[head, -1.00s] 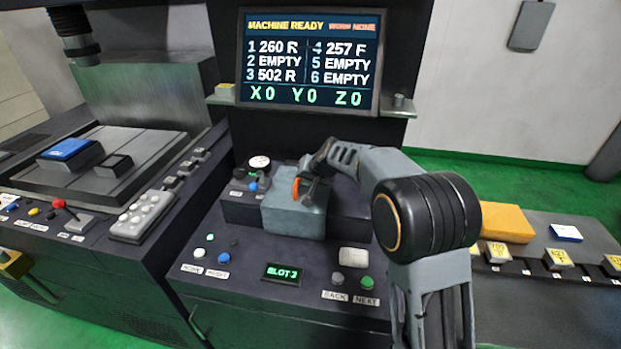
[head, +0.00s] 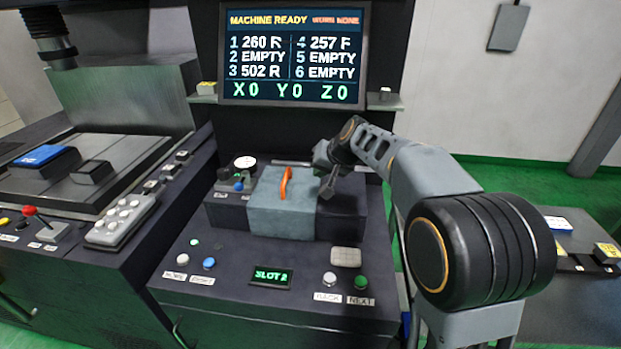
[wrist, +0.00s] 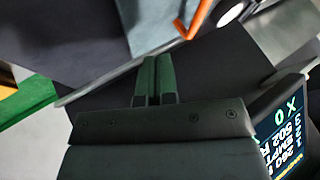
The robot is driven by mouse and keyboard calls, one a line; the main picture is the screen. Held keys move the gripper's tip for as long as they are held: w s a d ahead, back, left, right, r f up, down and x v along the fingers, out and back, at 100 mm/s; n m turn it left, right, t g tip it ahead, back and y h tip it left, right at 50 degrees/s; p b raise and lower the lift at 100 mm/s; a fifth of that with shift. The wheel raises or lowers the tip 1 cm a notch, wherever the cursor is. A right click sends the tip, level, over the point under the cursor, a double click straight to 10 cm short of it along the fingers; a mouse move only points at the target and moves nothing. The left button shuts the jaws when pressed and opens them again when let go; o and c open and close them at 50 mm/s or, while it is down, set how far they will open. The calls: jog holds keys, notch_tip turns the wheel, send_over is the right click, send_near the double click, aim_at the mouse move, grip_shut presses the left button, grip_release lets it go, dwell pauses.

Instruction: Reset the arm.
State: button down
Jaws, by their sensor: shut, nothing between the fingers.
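My gripper (head: 328,186) is in the head view, above the dark block at the right of the grey-blue box on the console. Its fingers (wrist: 155,82) are together and empty in the wrist view. The grey-blue box (head: 268,222) has an orange handle (head: 285,183) standing on its top, left of my gripper and apart from it. The handle also shows at the top of the wrist view (wrist: 195,22).
The screen (head: 295,55) reads MACHINE READY, with slots 1, 3 and 4 filled. The console display (head: 271,278) reads SLOT and a digit. BACK (head: 329,279) and NEXT (head: 361,282) buttons sit at front right. A machine bed (head: 60,185) stands left. Open floor lies behind right.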

jog(key=s+d+f+g+h, duration=0.1)
jog(key=s+d, duration=0.4)
jog(key=s, duration=0.9)
jog(key=s+d+f+g+h+p, duration=0.1)
jog(key=s+d+f+h, duration=0.3)
jog(key=s, duration=1)
jog(key=shift+d+f+n+g, duration=0.4)
jog(key=shift+d+f, duration=0.15)
jog(key=shift+f, duration=0.15)
jog(key=shift+s, duration=0.1)
